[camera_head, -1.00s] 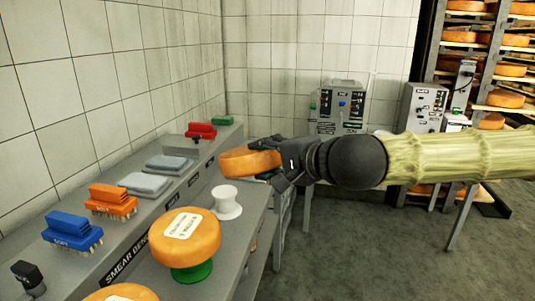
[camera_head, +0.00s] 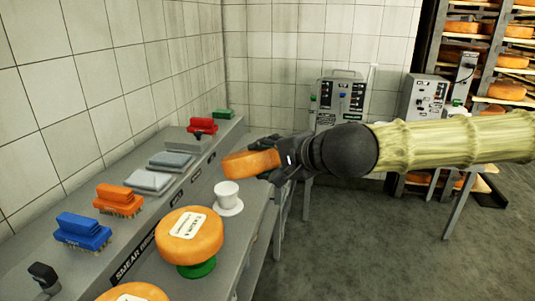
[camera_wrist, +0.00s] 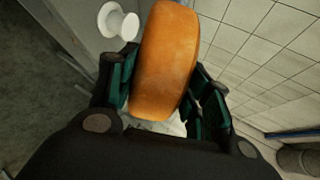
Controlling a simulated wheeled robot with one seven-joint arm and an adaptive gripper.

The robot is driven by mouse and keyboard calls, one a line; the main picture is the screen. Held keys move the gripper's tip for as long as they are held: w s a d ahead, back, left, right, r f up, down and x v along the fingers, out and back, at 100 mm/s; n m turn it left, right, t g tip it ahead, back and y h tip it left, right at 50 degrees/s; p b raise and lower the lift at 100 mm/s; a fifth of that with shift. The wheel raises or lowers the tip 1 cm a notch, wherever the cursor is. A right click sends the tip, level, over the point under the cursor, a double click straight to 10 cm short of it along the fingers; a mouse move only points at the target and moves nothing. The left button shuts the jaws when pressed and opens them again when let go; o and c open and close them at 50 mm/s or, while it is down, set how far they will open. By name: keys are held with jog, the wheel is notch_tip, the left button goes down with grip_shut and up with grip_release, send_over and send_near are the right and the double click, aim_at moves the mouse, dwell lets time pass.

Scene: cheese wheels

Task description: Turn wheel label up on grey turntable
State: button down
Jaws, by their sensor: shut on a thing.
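My gripper (camera_head: 279,168) is shut on an orange cheese wheel (camera_head: 250,164), gripping it at its right end in the head view. The wheel is held in the air, tilted, and apart from the bench. In the wrist view the same wheel (camera_wrist: 167,60) stands between the green-padded fingers; no label shows clearly on its visible surface. A pale grey-white spool-shaped stand (camera_head: 228,205), which looks like the grey turntable, is empty just below and left of the held wheel. It also shows in the wrist view (camera_wrist: 117,22).
A wheel with its label up (camera_head: 190,236) sits on a green turntable (camera_head: 197,268); another wheel (camera_head: 132,292) is at the bottom edge. Blue (camera_head: 82,230), orange (camera_head: 118,200) and red (camera_head: 202,126) brushes and grey cloths (camera_head: 149,181) line the raised ledge.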

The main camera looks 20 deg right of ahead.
jog(key=shift+w+a+r+g+h+p, duration=0.15)
jog(key=shift+r+g+p, duration=0.25)
jog(key=shift+p, duration=1.15)
jog(key=shift+w+d+r+g+h+p, duration=0.15)
jog(key=shift+g+p, duration=0.4)
jog(key=shift+p, duration=0.95)
jog(key=shift+w+a+r+g+h+p, duration=0.25)
jog(key=shift+g+p, duration=0.2)
jog(key=shift+p, duration=1.1)
jog(key=shift+w+a+r+g+h+p, duration=0.15)
jog(key=shift+g+p, duration=0.35)
jog(key=shift+p, duration=0.9)
jog(key=shift+w+d+r+g+h+p, duration=0.1)
jog(key=shift+w+r+g+h+p, duration=0.3)
jog(key=shift+p, duration=1.05)
jog(key=shift+s+a+r+g+p, duration=0.1)
jog(key=shift+g+p, duration=0.5)
jog(key=shift+p, duration=0.8)
jog(key=shift+w+a+r+g+h+p, duration=0.25)
jog(key=shift+g+p, duration=0.35)
jog(key=shift+p, duration=0.85)
jog(key=shift+w+f+g+h+p, duration=0.1)
jog(key=shift+w+g+h+p, duration=0.3)
jog(key=shift+p, duration=1.05)
jog(key=shift+w+a+r+g+p, duration=0.15)
jog(key=shift+w+g+p, duration=0.25)
jog(key=shift+g+p, duration=0.75)
